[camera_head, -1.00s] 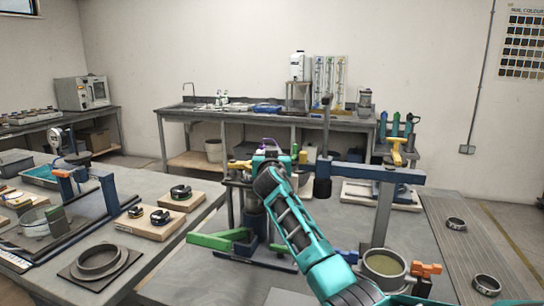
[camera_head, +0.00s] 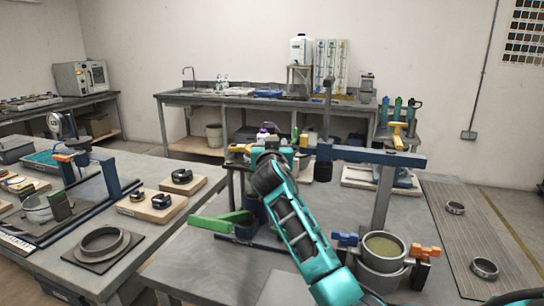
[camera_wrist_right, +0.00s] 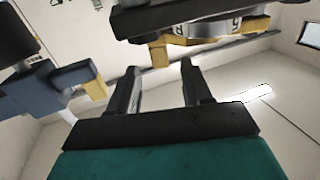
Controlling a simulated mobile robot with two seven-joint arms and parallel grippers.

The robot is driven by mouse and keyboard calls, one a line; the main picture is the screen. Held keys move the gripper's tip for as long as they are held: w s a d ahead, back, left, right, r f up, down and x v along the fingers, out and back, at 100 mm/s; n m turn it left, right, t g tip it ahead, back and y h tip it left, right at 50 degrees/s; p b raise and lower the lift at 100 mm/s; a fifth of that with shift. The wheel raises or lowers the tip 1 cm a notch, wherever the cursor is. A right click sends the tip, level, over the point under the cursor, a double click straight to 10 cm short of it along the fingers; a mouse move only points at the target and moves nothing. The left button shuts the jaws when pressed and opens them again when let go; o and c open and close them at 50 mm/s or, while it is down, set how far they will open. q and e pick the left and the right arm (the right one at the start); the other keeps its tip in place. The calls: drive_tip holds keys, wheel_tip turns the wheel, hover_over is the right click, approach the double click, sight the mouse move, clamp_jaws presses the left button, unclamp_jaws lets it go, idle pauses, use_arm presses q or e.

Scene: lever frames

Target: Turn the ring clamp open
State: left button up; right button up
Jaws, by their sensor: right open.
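In the right wrist view a silver ring with dark markings (camera_wrist_right: 212,33) sits against a dark plate (camera_wrist_right: 190,14) at the top. A yellow lever-like piece (camera_wrist_right: 160,52) hangs below it; I take this as the ring clamp. My right gripper (camera_wrist_right: 158,76) is open, its two dark fingers pointing towards the yellow piece, with nothing visible between them. I cannot tell whether a finger touches it. In the head view my right arm (camera_head: 300,230) reaches to the stand in the middle. It hides its own gripper and most of the clamp. My left gripper is not in view.
A grey post with a blue crossarm (camera_head: 375,156) stands right of my arm. A green bar (camera_head: 220,222) sticks out left. Another blue-grey part with a yellow tip (camera_wrist_right: 94,90) is left in the wrist view.

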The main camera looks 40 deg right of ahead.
drive_tip(key=v, duration=0.7)
drive_tip(key=shift+s+a, duration=0.1)
